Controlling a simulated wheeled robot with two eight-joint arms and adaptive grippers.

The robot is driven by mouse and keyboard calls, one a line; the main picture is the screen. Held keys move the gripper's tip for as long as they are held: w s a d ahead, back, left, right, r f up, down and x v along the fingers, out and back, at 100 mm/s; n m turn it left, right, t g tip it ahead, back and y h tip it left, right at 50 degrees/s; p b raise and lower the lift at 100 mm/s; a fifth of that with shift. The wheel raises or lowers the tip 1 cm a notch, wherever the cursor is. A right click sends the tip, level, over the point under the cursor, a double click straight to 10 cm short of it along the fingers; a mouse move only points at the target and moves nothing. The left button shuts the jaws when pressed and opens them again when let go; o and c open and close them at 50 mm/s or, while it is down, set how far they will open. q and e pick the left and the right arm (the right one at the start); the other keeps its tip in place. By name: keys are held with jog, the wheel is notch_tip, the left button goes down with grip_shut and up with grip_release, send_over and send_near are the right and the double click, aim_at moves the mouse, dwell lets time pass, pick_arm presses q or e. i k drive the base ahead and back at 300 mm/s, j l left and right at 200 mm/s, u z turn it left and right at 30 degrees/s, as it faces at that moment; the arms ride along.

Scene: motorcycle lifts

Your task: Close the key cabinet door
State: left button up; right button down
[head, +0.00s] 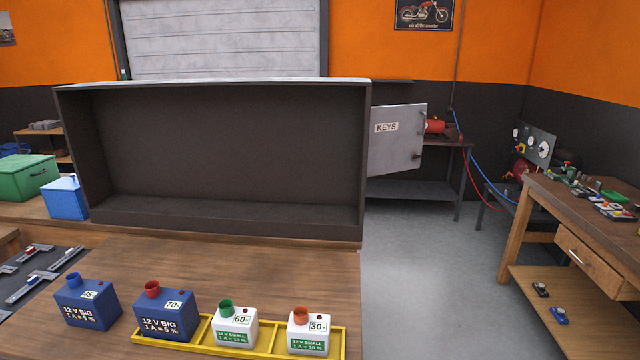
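The key cabinet (230,215) stands at the back of the wooden bench, a wide dark box with its open front facing me. Its inside looks empty. Its grey door (396,150) is swung open past the right side wall and carries a "KEYS" label (386,127). A small dark handle (416,155) shows near the door's far right edge. The hinge side of the door meets the cabinet's right edge. Neither of my grippers is in view.
On the wooden bench (150,262) stand blue batteries (87,303) and white batteries (235,328), some in a yellow tray (342,342). A green box (28,178) and a blue box (66,198) sit left. A workbench (580,210) stands right. Grey floor (430,270) below the door is clear.

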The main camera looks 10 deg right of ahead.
aim_at(396, 132)
jog(key=i+l, duration=0.1)
jog(key=l, duration=0.5)
jog(key=i+l, duration=0.15)
jog(key=l, duration=0.4)
jog(key=i+l, duration=0.1)
jog(key=l, duration=0.5)
jog(key=i+l+u, duration=0.1)
jog(key=l, duration=0.5)
jog(key=i+l, duration=0.15)
jog(key=l, duration=0.4)
jog(key=i+l, duration=0.1)
jog(key=i, duration=0.9)
jog(key=i+l, duration=0.1)
jog(key=i, duration=0.9)
